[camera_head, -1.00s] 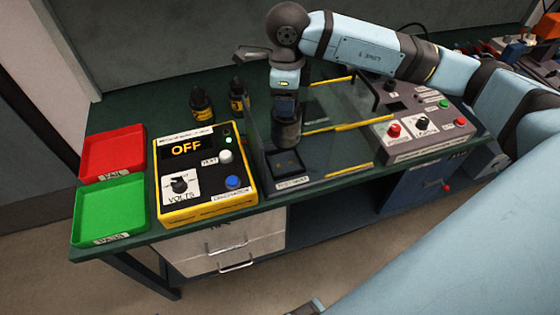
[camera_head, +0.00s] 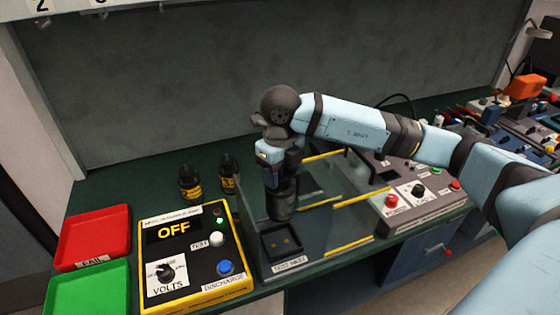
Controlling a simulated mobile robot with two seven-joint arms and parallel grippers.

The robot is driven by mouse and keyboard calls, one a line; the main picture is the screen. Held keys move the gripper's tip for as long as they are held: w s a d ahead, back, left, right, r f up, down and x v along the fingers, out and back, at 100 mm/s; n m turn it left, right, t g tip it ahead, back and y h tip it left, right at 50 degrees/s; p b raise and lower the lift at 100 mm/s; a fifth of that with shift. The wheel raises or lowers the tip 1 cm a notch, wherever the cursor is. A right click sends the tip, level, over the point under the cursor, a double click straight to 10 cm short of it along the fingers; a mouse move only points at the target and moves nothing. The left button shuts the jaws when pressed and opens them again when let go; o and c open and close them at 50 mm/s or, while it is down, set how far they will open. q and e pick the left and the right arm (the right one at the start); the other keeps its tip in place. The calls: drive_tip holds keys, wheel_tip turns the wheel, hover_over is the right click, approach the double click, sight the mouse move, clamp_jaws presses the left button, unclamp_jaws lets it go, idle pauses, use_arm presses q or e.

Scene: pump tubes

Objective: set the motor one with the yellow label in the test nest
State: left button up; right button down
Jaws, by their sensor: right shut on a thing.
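My right gripper (camera_head: 279,165) points down and is shut on a dark cylindrical motor (camera_head: 281,203). The motor hangs upright just above and behind the black socket of the test nest (camera_head: 283,257); I cannot tell whether it touches anything. No yellow label shows on its visible side. The nest sits at the front left of the glass-sided enclosure, with a TEST NEST label at its front. Two dark pieces with yellow labels, a left one (camera_head: 190,187) and a right one (camera_head: 229,178), stand upright behind the yellow tester. My left gripper is out of view.
The yellow tester (camera_head: 185,292) reads OFF, just left of the nest. A red FAIL tray (camera_head: 95,228) and a green tray (camera_head: 88,290) lie at far left. A grey control box (camera_head: 425,205) stands right of the enclosure. Free green bench lies behind the tester.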

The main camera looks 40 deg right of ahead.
sight(280, 211)
wheel_tip(280, 211, down, 13)
drive_tip(key=shift+r+p, duration=0.2)
drive_tip(key=shift+p, duration=0.1)
drive_tip(key=shift+f, duration=0.1)
idle(0.4)
drive_tip(key=shift+f, duration=0.15)
drive_tip(key=shift+c, duration=2.2)
unclamp_jaws()
drive_tip(key=shift+f, duration=0.1)
drive_tip(key=shift+r, duration=0.2)
wheel_tip(280, 211, up, 12)
drive_tip(key=shift+b, duration=0.5)
